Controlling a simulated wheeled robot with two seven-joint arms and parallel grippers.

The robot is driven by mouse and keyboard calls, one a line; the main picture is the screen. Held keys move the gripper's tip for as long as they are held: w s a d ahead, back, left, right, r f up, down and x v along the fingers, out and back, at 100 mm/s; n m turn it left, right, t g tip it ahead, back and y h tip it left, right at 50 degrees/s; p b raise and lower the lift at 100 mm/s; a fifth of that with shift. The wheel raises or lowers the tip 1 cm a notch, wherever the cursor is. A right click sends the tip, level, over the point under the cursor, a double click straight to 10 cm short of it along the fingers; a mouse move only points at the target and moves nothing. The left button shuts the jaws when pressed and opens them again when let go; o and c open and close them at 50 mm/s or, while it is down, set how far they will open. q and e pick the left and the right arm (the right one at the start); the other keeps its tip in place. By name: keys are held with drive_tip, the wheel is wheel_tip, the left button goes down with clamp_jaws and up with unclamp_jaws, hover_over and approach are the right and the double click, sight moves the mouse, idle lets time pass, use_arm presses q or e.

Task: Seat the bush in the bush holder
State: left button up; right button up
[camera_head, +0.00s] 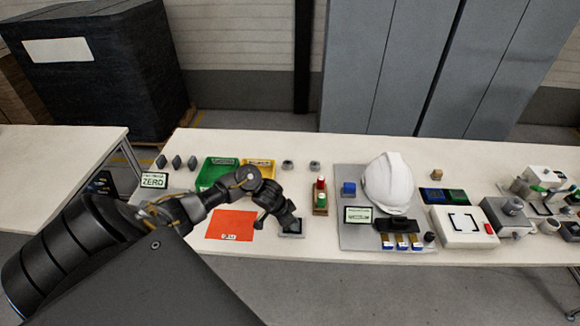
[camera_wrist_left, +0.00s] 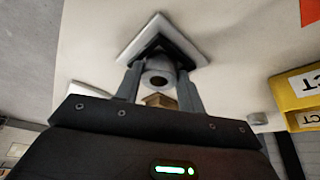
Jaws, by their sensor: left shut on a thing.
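The grey round bush (camera_wrist_left: 159,66), with a dark hole through it, sits between the two fingers of my left gripper (camera_wrist_left: 159,86) in the left wrist view. The gripper is shut on it. Just beyond it lies a pale square plate with a dark middle, apparently the bush holder (camera_wrist_left: 127,56). In the head view my left gripper (camera_head: 291,224) points down over this holder (camera_head: 302,235) and hides most of it and the bush. I cannot tell whether the bush is inside the holder or just above it. My right gripper is not in view.
An orange sheet (camera_head: 231,224) lies left of the gripper, with green (camera_head: 207,176) and yellow (camera_head: 262,163) bins behind. A small stand with red and green pieces (camera_head: 320,197) and a grey board with a white helmet (camera_head: 388,183) are to the right. Two grey rings (camera_head: 314,165) stand behind.

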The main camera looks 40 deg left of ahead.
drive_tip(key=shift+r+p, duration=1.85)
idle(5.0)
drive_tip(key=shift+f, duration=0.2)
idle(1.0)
